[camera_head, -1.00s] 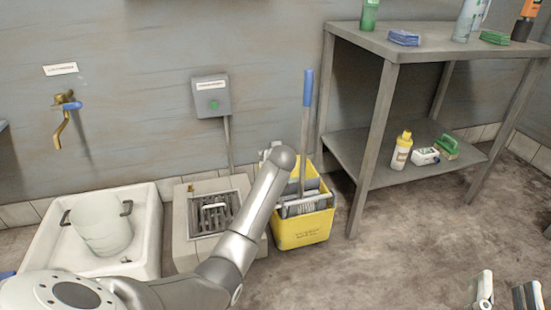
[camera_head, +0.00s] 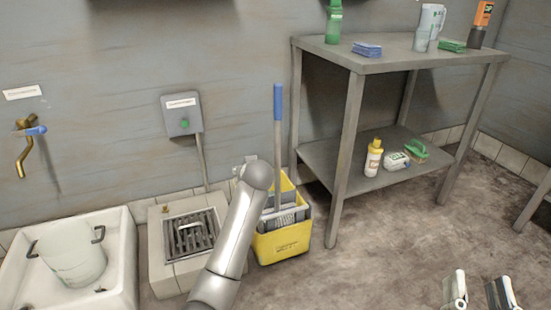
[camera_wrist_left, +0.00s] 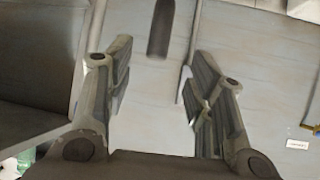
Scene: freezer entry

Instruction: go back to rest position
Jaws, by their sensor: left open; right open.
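My right gripper (camera_head: 479,291) shows at the bottom right of the head view, open, its two fingers apart over bare floor with nothing between them. My left arm (camera_head: 237,225) comes up from the bottom of the head view in front of the drain and the yellow bucket; its gripper cannot be made out there. In the left wrist view my left gripper (camera_wrist_left: 165,80) is open and empty, with a grey wall behind its fingers.
A white sink (camera_head: 119,262) with a translucent bucket (camera_head: 72,262), a floor drain (camera_head: 190,232) and a yellow mop bucket (camera_head: 283,244) stand along the wall. A metal shelf table (camera_head: 380,65) holds bottles and cloths.

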